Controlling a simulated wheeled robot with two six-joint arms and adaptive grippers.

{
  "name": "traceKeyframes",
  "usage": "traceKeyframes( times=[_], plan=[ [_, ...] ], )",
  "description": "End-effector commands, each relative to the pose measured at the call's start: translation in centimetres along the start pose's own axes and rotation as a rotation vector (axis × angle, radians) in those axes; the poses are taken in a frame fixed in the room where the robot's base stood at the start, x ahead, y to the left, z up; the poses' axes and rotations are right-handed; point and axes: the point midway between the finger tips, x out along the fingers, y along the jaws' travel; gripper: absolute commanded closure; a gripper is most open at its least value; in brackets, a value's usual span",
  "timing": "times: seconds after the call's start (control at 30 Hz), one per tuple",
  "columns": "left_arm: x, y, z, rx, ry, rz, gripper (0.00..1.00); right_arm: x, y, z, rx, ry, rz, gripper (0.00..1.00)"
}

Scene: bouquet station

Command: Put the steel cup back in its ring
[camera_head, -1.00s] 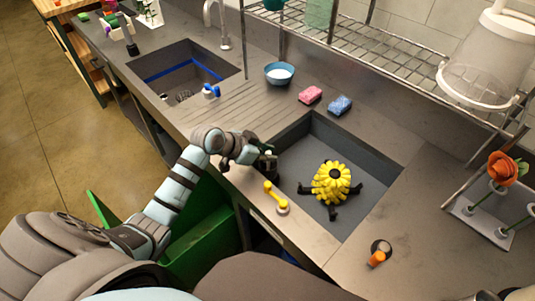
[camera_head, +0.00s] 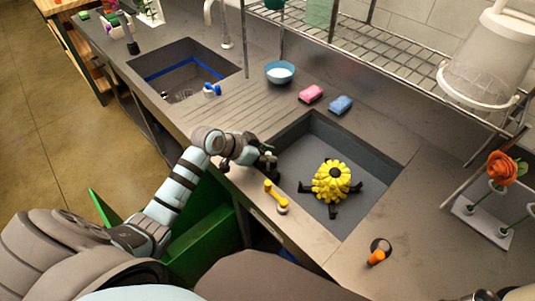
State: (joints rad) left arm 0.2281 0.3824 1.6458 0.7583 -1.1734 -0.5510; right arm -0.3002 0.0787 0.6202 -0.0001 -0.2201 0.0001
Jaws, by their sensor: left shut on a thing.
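My left gripper (camera_head: 268,160) is at the left edge of the right sink (camera_head: 372,160). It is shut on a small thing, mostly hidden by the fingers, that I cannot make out. I cannot pick out the steel cup or its ring with certainty. My right gripper is not clearly in view.
A yellow flower-like thing (camera_head: 331,181) with black ends lies in the right sink. A yellow handle (camera_head: 275,197) is on the front rim. A blue bowl (camera_head: 280,72), pink sponge (camera_head: 311,94) and blue sponge (camera_head: 340,105) stand behind. A wire rack (camera_head: 400,62) overhangs the back.

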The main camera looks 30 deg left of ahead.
Motion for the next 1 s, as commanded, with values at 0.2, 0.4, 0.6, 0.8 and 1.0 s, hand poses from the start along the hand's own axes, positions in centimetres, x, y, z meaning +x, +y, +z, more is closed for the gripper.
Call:
traceKeyframes(
  times=[0.2,0.4,0.6,0.8,1.0],
  plan=[
    [0.5,0.1,0.5,0.0,0.0,0.0,1.0,0.4,0.0,0.0,0.0,0.0,0.0,0.54],
    [0.7,0.1,0.7,0.001,0.001,0.0,1.0,0.6,-0.1,0.1,0.0,0.0,0.0,0.54],
    [0.7,0.1,0.7,0.001,0.001,0.0,1.0,0.5,0.0,0.1,0.0,0.0,0.0,0.54],
    [0.9,0.1,0.9,0.001,0.001,0.0,1.0,0.7,0.0,0.1,0.0,0.0,0.0,0.54],
    [1.4,0.1,1.4,0.0,0.001,0.0,1.0,1.0,-0.1,0.1,0.0,0.0,0.0,0.54]
  ],
)
